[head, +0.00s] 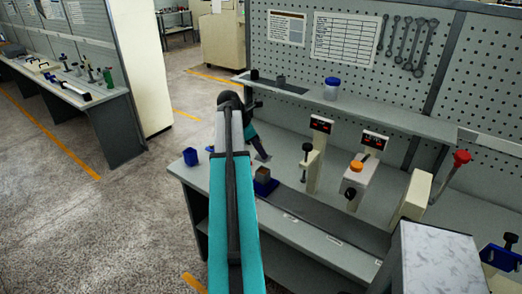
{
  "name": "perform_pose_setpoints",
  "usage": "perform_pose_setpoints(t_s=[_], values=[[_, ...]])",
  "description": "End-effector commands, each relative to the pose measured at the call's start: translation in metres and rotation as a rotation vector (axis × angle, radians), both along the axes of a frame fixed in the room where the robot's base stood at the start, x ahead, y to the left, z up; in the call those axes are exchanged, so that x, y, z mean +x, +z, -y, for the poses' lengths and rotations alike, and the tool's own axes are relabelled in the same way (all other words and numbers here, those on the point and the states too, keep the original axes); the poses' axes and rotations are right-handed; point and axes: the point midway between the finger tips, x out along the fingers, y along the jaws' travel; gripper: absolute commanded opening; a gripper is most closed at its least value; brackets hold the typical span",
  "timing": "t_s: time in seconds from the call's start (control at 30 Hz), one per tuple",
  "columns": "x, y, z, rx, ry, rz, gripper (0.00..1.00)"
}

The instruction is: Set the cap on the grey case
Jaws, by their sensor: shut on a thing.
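My arm reaches forward over the workbench, and its teal links cover part of the bench. My gripper (262,157) is at the arm's far end, low over the bench's left part. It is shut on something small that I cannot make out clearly. A small brown-topped box (263,173) stands in a dark blue holder (266,188) just in front of the gripper. A small dark grey block (281,79) sits on the raised shelf. I cannot tell for sure which thing is the grey case. I cannot pick out the cap.
A blue cup (190,157) stands at the bench's left corner. Posts with red displays (320,124), a clamp (307,150) and an orange-knobbed unit (356,166) stand right of the gripper. A blue-lidded jar (332,88) is on the shelf (400,117). The front bench strip is clear.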

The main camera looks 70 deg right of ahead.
Motion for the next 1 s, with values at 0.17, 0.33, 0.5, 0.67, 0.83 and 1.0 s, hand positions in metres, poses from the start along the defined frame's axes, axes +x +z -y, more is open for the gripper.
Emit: perform_pose_setpoints(t_s=[0.17,0.33,0.5,0.67,0.83,1.0], values=[[0.0,-0.003,0.0,0.0,0.0,0.0,0.0],[0.001,-0.009,0.0,0.0,0.0,0.0,0.0],[0.001,-0.018,0.0,0.0,0.0,0.0,0.0],[0.001,-0.027,0.0,-0.001,0.0,0.001,0.0],[0.001,-0.035,0.0,-0.001,0.0,0.001,0.0],[0.001,-0.044,0.0,-0.001,0.0,0.001,0.0]])
